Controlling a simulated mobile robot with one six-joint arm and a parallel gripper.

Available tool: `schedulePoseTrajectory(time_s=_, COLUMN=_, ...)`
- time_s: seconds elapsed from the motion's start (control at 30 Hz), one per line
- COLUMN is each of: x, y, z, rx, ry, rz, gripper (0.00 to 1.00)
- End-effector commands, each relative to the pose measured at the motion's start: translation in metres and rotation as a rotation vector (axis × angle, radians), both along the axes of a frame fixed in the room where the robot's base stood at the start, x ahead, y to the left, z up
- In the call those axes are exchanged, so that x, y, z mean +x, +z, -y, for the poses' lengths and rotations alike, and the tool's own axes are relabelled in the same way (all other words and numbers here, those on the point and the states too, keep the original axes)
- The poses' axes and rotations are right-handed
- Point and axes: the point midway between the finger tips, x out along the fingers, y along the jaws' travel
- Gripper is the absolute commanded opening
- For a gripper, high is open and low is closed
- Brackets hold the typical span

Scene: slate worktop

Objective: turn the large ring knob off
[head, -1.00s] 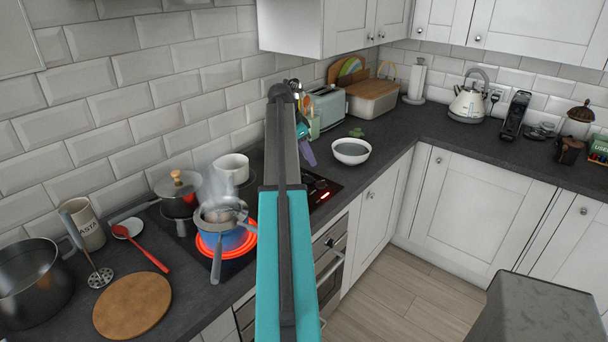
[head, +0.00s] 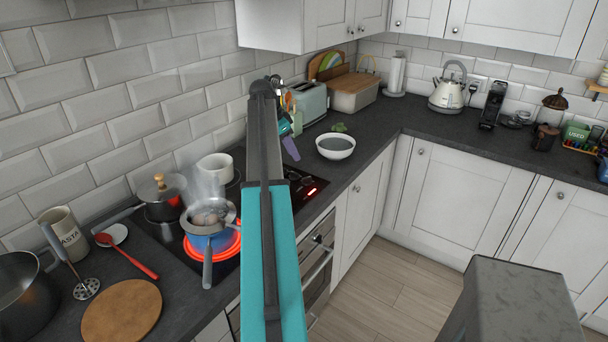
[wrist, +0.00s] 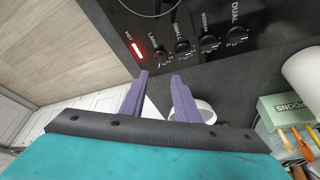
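In the wrist view, a row of dark knobs sits on the black hob panel, and the large ring knob (wrist: 160,57) is the one under the label LARGE, beside the lit red HOT light (wrist: 137,48). My gripper (wrist: 159,76) has its two purple fingers apart with nothing between them. Its tips show just below the large ring knob in the picture; I cannot tell the gap in depth. In the head view, my arm hides most of the gripper and the knobs; one purple finger (head: 291,148) shows. The large ring (head: 222,250) glows red under a steaming blue pot (head: 208,235).
The small knob (wrist: 183,48), medium knob (wrist: 209,43) and dual knob (wrist: 236,33) stand close beside it. A white bowl (head: 335,147) and a utensil holder marked SPOONS (wrist: 285,109) are near the gripper. A red-and-black pot (head: 162,200) stands on the hob.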

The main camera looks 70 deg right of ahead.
Motion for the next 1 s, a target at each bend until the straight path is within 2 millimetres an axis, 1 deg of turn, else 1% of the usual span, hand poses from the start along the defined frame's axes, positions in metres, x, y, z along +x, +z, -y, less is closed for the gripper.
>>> schedulePoseTrajectory(time_s=0.8, x=-0.026, y=-0.087, z=0.025, rx=0.001, ry=0.0, rz=0.0, gripper=0.29)
schedulePoseTrajectory(time_s=1.0, x=-0.031, y=-0.105, z=0.031, rx=0.001, ry=0.0, rz=0.0, gripper=0.29)
